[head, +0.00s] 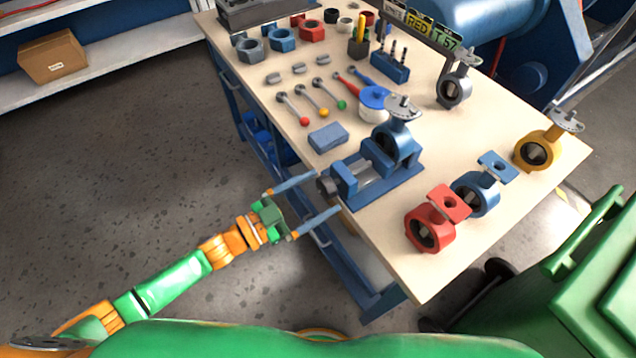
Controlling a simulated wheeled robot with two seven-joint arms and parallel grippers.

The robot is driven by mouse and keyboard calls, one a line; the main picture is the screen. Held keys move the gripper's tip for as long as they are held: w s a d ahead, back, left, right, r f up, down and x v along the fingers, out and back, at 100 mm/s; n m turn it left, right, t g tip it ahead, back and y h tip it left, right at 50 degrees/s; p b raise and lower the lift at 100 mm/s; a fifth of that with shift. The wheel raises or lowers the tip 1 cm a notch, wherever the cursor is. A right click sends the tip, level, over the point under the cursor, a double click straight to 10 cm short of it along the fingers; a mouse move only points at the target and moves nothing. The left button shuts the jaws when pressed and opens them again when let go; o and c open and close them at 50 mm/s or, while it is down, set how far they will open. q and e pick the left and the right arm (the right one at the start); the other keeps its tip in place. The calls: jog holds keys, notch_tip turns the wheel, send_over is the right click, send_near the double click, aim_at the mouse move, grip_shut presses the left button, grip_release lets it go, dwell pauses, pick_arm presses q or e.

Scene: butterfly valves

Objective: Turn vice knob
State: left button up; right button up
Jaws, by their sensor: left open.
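The blue vice (395,192) is mounted on the near edge of the workbench, with a blue butterfly valve (393,146) standing in its jaws. Its dark round knob (325,187) sticks out on the left side, over the table edge. My left gripper (328,191) reaches in from the left, open, with its two blue fingers spread. In the picture the fingertips lie on either side of the knob, one above and one below. I cannot tell whether either finger touches it. My right gripper is not in view.
Red (430,228) and blue (474,196) valves stand right of the vice, a yellow one (537,151) farther right. A blue block (328,137) and colour-tipped levers (318,100) lie behind it. A green bin (580,265) stands at right. The floor left of the workbench (455,245) is clear.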

pick_arm(q)
jog(key=shift+x, duration=0.9)
jog(key=shift+w+d+f, duration=0.1)
jog(key=shift+w+f, duration=0.05)
jog(key=shift+w, duration=0.3)
jog(key=shift+c, duration=0.2)
jog(key=c, duration=1.3)
jog(key=shift+m, duration=0.5)
jog(key=shift+c, duration=0.2)
jog(key=o, duration=1.4)
